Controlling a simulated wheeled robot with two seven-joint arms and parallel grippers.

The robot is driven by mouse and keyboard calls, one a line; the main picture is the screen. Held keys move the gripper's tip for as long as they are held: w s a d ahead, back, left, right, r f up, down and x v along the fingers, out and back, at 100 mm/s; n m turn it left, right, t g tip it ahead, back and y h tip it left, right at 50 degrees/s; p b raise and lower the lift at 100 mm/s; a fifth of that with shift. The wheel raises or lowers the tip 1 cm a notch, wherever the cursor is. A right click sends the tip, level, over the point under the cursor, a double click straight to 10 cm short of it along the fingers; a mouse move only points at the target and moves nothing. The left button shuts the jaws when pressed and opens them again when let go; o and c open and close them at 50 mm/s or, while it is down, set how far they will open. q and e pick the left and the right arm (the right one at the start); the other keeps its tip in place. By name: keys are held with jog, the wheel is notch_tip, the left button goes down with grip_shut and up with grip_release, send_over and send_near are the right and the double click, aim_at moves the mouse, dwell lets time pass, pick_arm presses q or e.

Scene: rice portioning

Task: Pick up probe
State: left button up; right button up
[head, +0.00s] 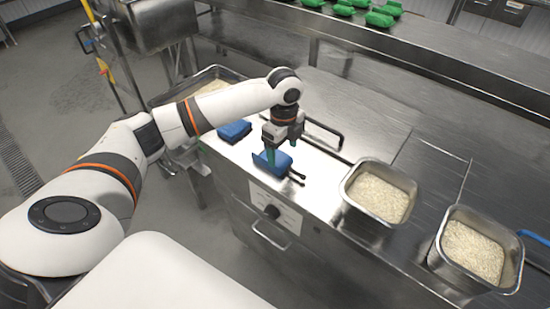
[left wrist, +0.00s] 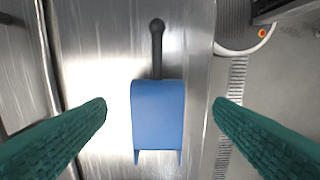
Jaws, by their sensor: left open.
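A blue piece with a dark, round-ended handle lies on the steel counter, seen in the head view (head: 268,165) and in the left wrist view (left wrist: 157,112). I cannot tell for sure whether it is the probe. My left gripper (head: 284,152) points down right over it. In the left wrist view my left gripper's green fingers (left wrist: 160,108) are wide open, one on each side of the blue piece, with nothing between them touching. My right gripper is not in view.
Two steel pans of rice (head: 347,190) (head: 437,257) stand to the right. Another rice pan (head: 180,99) is behind my left arm. Green items (head: 380,18) sit on the back shelf.

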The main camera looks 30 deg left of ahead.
aim_at(281, 160)
pick_arm(q)
jog(key=shift+w+f, duration=0.15)
jog(key=shift+f, duration=0.25)
jog(key=f, duration=0.1)
jog(key=f+p, duration=0.1)
jog(key=f, duration=0.2)
jog(key=shift+a+f, duration=0.1)
jog(key=shift+a, duration=0.2)
jog(key=shift+f, duration=0.25)
jog(key=c, duration=1.1)
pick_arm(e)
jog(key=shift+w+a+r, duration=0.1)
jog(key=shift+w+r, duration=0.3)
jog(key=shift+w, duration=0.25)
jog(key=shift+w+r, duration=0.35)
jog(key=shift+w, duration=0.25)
